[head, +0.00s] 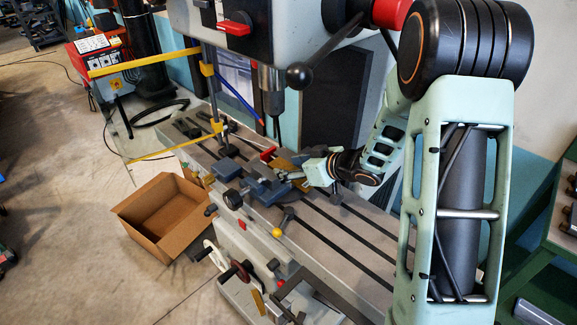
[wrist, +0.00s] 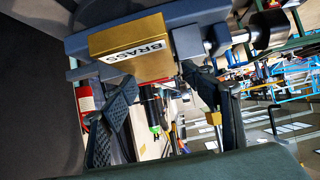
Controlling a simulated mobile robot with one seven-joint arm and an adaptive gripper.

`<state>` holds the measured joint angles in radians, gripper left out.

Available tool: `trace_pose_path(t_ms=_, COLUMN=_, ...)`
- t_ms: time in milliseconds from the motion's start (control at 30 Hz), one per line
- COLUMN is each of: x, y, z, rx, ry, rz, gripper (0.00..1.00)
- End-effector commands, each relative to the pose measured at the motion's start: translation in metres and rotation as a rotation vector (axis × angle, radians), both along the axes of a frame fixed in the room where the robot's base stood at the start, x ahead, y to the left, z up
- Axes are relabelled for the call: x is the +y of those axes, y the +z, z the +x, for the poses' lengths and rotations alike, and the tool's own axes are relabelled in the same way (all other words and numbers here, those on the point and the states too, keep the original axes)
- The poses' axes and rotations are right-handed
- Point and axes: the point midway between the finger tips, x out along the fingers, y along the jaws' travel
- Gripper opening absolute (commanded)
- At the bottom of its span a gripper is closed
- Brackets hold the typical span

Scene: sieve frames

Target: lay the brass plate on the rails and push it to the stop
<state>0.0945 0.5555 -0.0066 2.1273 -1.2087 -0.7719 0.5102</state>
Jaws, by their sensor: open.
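The brass plate (wrist: 132,48) is a gold block with a white BRASS label, in the upper left of the wrist view. It lies against a blue-grey vise body (wrist: 205,14) and sits just beyond my fingertips. In the head view a gold patch (head: 286,163) beside my gripper looks like the same block. My gripper (wrist: 165,88) is open, its two black fingers spread below the block with nothing between them. In the head view my gripper (head: 294,176) is small and partly hidden at the blue vise (head: 263,190). I cannot clearly make out the rails or the stop.
The vise stands on a slotted machine table (head: 335,225), with bare table to its right. A drill spindle (head: 272,95) hangs above. A yellow guard frame (head: 160,62) stands to the left. An open cardboard box (head: 168,212) is on the floor.

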Motion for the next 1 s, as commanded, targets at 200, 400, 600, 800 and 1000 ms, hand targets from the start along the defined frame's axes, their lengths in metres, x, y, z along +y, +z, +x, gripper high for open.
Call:
trace_pose_path(t_ms=200, x=-0.024, y=0.013, z=-0.021, rx=0.007, ry=-0.009, rz=-0.008, gripper=0.56)
trace_pose_path(t_ms=400, x=-0.046, y=0.040, z=-0.045, rx=-0.001, ry=-0.005, rz=-0.004, gripper=0.56)
trace_pose_path(t_ms=600, x=-0.062, y=0.057, z=-0.064, rx=-0.004, ry=0.000, rz=-0.001, gripper=0.56)
trace_pose_path(t_ms=800, x=-0.068, y=0.064, z=-0.071, rx=-0.005, ry=0.002, rz=0.000, gripper=0.56)
trace_pose_path(t_ms=1000, x=-0.081, y=0.065, z=-0.066, rx=-0.018, ry=-0.031, rz=-0.010, gripper=0.56)
